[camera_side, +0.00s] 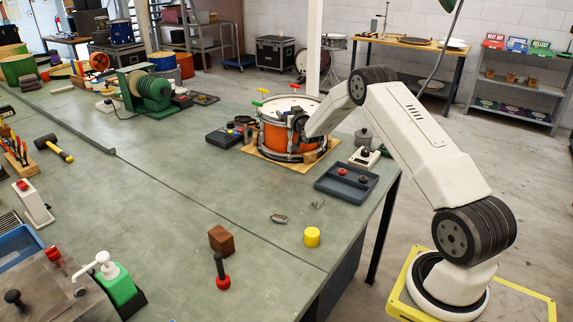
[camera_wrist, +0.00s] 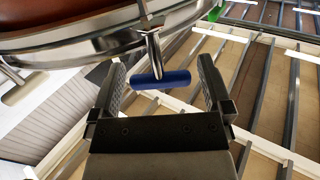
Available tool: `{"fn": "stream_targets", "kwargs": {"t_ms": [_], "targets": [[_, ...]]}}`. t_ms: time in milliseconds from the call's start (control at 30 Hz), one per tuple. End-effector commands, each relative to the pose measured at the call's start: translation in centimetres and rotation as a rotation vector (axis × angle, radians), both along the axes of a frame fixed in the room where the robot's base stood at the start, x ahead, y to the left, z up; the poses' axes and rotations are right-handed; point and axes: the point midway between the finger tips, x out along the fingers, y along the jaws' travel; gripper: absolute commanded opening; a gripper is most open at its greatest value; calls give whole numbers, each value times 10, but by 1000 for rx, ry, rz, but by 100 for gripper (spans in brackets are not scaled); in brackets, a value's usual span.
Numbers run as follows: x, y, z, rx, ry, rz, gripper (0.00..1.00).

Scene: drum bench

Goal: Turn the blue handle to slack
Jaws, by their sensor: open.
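The drum (camera_side: 279,129) has an orange shell and metal hoops and sits on a wooden board on the green bench. In the wrist view, the blue handle (camera_wrist: 161,80) is a short crossbar on a metal stem below the drum's hoop (camera_wrist: 90,40). My gripper (camera_wrist: 165,75) is open, with one finger on each side of the blue handle. The handle lies between the fingertips and I see gaps on both sides.
Other handles on the drum are red (camera_side: 294,87), green (camera_side: 257,103) and yellow (camera_side: 264,90); a cream one (camera_wrist: 20,92) shows in the wrist view. A dark tray (camera_side: 346,184) and a small scale-like device (camera_side: 364,157) stand close right.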

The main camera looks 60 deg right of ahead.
Motion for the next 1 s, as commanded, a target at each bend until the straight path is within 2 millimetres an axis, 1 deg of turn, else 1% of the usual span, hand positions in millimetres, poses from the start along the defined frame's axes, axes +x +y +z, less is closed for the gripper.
{"fn": "stream_targets", "kwargs": {"t_ms": [67, 100, 167, 200, 267, 300, 333, 367, 700, 1000], "targets": [[0, 0, 0, 0, 0, 0, 100], [0, 0, 0, 0, 0, 0, 97], [0, 0, 0, 0, 0, 0, 78], [0, 0, 0, 0, 0, 0, 65], [0, 0, 0, 0, 0, 0, 46], [0, 0, 0, 0, 0, 0, 33], [0, 0, 0, 0, 0, 0, 24], [0, 0, 0, 0, 0, 0, 17], [0, 0, 0, 0, 0, 18, 18], [-1, -1, 0, -1, 0, 101, 18]]}}
